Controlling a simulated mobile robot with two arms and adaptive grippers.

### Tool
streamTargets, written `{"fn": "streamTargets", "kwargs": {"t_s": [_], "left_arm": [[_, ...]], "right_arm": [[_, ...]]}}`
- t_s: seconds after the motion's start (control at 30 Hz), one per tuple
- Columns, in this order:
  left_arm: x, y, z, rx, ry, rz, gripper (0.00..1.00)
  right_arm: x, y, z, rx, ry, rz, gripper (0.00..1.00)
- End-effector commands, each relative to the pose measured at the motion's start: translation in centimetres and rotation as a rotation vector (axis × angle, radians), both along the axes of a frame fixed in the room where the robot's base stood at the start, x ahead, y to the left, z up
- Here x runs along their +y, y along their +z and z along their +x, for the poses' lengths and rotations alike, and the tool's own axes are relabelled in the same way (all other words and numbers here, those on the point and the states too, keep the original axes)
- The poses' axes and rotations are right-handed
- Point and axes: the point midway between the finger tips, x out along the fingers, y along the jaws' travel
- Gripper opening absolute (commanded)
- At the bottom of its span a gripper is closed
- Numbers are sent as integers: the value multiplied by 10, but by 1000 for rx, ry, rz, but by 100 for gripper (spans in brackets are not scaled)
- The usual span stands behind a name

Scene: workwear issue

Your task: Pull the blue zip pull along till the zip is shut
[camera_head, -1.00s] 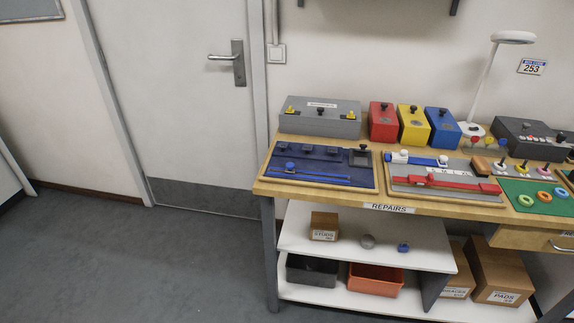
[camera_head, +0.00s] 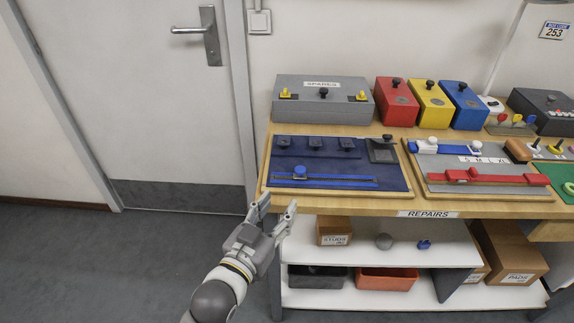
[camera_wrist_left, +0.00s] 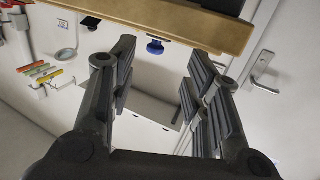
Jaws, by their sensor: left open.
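My left gripper (camera_head: 278,203) is open and empty. It is at the bench's front left edge, below and left of the pull in the picture and apart from it. The left wrist view shows its spread fingers (camera_wrist_left: 160,85) with nothing between them, and a small blue knob (camera_wrist_left: 155,47) by a wooden edge; I cannot tell if this is the pull. My right gripper is out of view.
A grey spares box (camera_head: 322,100) stands behind the panel, with red (camera_head: 397,100), yellow (camera_head: 430,103) and blue (camera_head: 464,104) boxes beside it. A board with red and blue sliders (camera_head: 480,190) lies to the right. The wooden bench edge (camera_head: 340,206) is beside the gripper.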

Motion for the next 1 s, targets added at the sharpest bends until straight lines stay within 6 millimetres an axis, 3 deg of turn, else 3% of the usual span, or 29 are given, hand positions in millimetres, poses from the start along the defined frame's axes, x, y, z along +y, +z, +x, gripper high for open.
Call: {"fn": "streamTargets", "kwargs": {"t_s": [0.07,0.17,0.7,1.0], "left_arm": [[-3,13,0,-30,-7,-13,44],[-6,18,7,-40,-8,-16,44],[-40,17,88,-39,-8,-16,44],[-44,16,99,-37,-8,-14,44]], "right_arm": [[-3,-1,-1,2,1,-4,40],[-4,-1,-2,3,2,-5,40],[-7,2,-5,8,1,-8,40],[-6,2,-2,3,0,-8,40]]}}
